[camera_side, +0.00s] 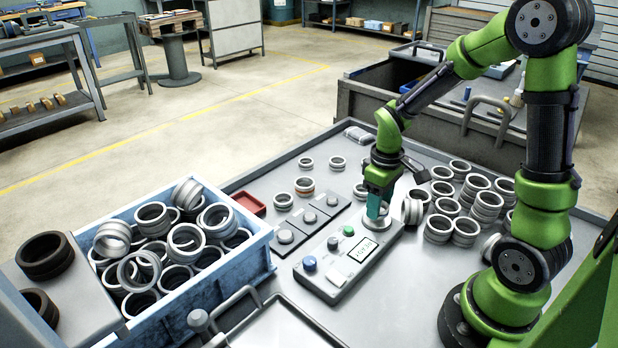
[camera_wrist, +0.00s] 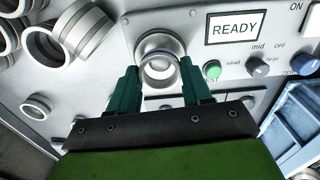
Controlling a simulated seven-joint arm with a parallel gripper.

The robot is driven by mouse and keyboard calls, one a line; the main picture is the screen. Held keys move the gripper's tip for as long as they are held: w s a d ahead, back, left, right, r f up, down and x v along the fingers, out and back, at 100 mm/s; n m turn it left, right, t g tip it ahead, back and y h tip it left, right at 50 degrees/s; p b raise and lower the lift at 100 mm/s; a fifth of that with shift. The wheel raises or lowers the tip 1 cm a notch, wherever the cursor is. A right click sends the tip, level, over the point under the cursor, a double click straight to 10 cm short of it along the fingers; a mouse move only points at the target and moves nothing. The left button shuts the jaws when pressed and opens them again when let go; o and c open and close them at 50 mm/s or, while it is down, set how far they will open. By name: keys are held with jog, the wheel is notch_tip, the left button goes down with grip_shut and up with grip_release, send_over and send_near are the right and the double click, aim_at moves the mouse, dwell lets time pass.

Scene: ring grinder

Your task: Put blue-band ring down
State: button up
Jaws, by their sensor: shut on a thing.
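In the wrist view my gripper (camera_wrist: 158,72) has its two green fingers on either side of a small metal ring (camera_wrist: 160,66), shut on it. A thin blue line shows on the ring. The ring is at a round metal seat (camera_wrist: 160,42) beside the panel screen that reads READY (camera_wrist: 234,27). I cannot tell whether the ring touches the seat. In the side view my gripper (camera_side: 377,212) points down at the seat end of the control panel (camera_side: 345,262), and the fingers mostly hide the ring.
Several loose rings (camera_side: 465,230) stand close to the right of my gripper. More small rings (camera_side: 305,185) stand behind. A blue crate (camera_side: 235,265) full of rings is at left, near a red tray (camera_side: 248,202). Knobs and a green button (camera_wrist: 212,70) rise from the panel.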

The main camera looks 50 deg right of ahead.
notch_tip(320, 180, up, 7)
jog(key=w+a+f+n, duration=0.1)
jog(key=w+a+f, duration=0.1)
jog(key=w+a, duration=0.2)
jog(key=w+a+f+n, duration=0.2)
jog(key=w+a+f, duration=0.1)
jog(key=a, duration=0.3)
jog(key=w+a+f+n, duration=0.1)
jog(key=w+a+f, duration=0.2)
jog(key=w+a, duration=0.2)
jog(key=shift+w+n, duration=0.2)
jog(key=shift+n, duration=0.1)
send_near(238, 201)
jog(key=s+a+f, duration=0.2)
jog(key=s+f, duration=0.1)
jog(key=shift+s, duration=0.3)
jog(key=shift+w+f, duration=0.1)
jog(key=shift+f, duration=1.6)
jog(key=shift+f, duration=0.2)
jog(key=o, duration=0.9)
